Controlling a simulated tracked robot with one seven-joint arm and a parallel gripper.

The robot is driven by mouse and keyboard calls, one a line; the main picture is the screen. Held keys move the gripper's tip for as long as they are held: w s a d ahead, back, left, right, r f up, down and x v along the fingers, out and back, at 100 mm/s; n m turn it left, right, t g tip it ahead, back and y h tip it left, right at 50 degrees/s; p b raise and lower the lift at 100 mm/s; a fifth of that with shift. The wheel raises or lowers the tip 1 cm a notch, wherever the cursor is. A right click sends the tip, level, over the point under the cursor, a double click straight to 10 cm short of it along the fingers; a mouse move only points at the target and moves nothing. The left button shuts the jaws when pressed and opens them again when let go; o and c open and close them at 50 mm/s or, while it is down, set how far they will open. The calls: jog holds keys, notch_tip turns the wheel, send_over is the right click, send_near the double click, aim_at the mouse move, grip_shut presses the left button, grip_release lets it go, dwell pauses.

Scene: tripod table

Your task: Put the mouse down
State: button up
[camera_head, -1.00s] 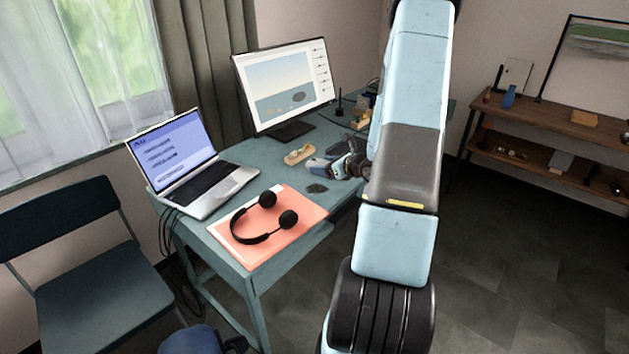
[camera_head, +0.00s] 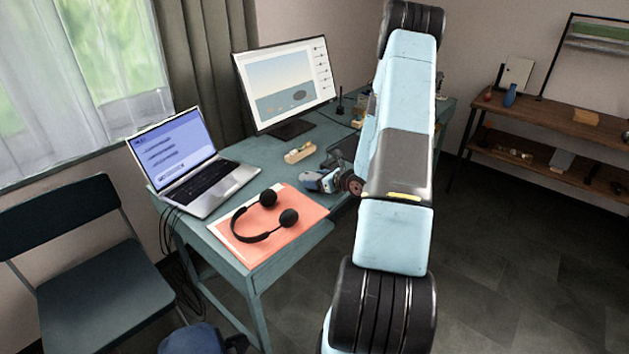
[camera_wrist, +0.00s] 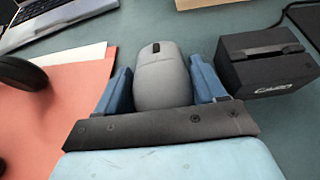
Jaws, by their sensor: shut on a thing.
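The grey mouse (camera_wrist: 162,78), with a dark scroll wheel, sits between the two blue fingers of my gripper (camera_wrist: 160,70) in the wrist view. My gripper is shut on its sides. In the head view my gripper (camera_head: 314,181) is low over the desk (camera_head: 231,157), just beyond the orange folder; the mouse cannot be made out clearly there. Whether the mouse's underside touches the desk is hidden.
The orange folder (camera_head: 311,211) with black headphones (camera_head: 288,218) lies nearer. A black box (camera_wrist: 267,68) is close to the right finger.

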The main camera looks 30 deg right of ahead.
jog(key=o, duration=1.1)
jog(key=v, duration=1.1)
jog(key=shift+s+d+r, duration=0.15)
jog(key=shift+s, duration=0.2)
jog(key=s+a+r+n+g+y, duration=0.2)
jog(key=s+a+r+n+g, duration=0.15)
jog(key=a+r+n, duration=0.6)
jog(key=s+a+r+n+g+y, duration=0.2)
jog(key=a+r+n+g+y, duration=0.15)
jog(key=a+r+n, duration=0.6)
jog(key=s+a+r+n+h, duration=0.2)
jog(key=s+r+n+h, duration=0.1)
jog(key=s+r+n, duration=0.1)
jog(key=s+a+r+n+h, duration=0.3)
jog(key=s+r, duration=0.3)
jog(key=s, duration=0.2)
jog(key=s+a+r+n+h, duration=0.2)
jog(key=s+r+n+h, duration=0.2)
jog(key=s+r+n, duration=0.1)
jog(key=shift+s+a+n, duration=0.15)
jog(key=shift+s+n, duration=0.35)
jog(key=shift+s, duration=0.3)
